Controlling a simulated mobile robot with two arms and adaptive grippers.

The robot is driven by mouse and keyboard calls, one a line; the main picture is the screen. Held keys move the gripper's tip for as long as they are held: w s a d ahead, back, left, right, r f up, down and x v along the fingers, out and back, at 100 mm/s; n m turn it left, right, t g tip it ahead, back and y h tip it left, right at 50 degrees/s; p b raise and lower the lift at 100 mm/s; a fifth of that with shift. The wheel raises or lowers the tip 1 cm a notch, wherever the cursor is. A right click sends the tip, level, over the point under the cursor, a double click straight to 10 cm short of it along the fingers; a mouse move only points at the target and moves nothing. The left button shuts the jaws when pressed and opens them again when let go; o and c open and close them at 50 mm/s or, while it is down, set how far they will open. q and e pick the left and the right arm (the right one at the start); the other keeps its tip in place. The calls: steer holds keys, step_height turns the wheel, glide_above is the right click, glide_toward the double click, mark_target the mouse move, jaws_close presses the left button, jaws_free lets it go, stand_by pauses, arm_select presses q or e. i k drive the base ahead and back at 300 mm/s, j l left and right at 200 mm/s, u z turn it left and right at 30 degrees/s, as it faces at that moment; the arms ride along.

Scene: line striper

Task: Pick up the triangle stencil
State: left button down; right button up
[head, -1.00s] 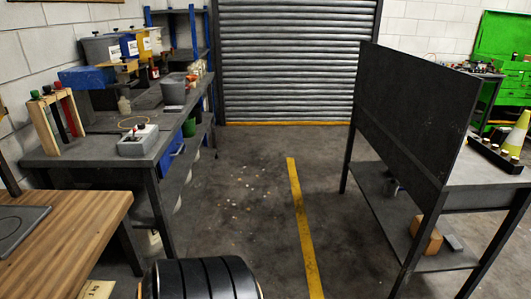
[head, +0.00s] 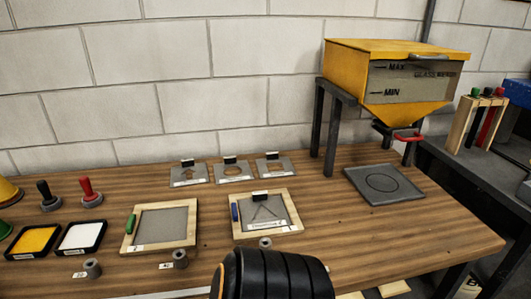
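The triangle stencil (head: 283,210) is a grey plate with a triangular shape, a small black grip at its far edge and a white label at the front. It lies on the right-hand wood-framed screen (head: 238,229) on the wooden bench, near the middle of the head view. The frame has a blue handle on its left side. Neither of my grippers is in view. A black ribbed part, apparently of my own body, shows at the bottom in front of the bench.
A second framed screen (head: 165,220) with a green handle lies to the left, near yellow and white trays (head: 82,238) and two stampers. Right are a yellow hopper (head: 350,75) and a grey plate (head: 385,185). Small grey cups (head: 180,259) sit in front.

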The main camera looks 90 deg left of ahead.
mark_target(248, 208)
steer(key=u, duration=2.75)
steer(key=l+u, duration=0.2)
steer(key=u, duration=0.15)
steer(key=l+u, duration=0.15)
steer(key=u, duration=0.25)
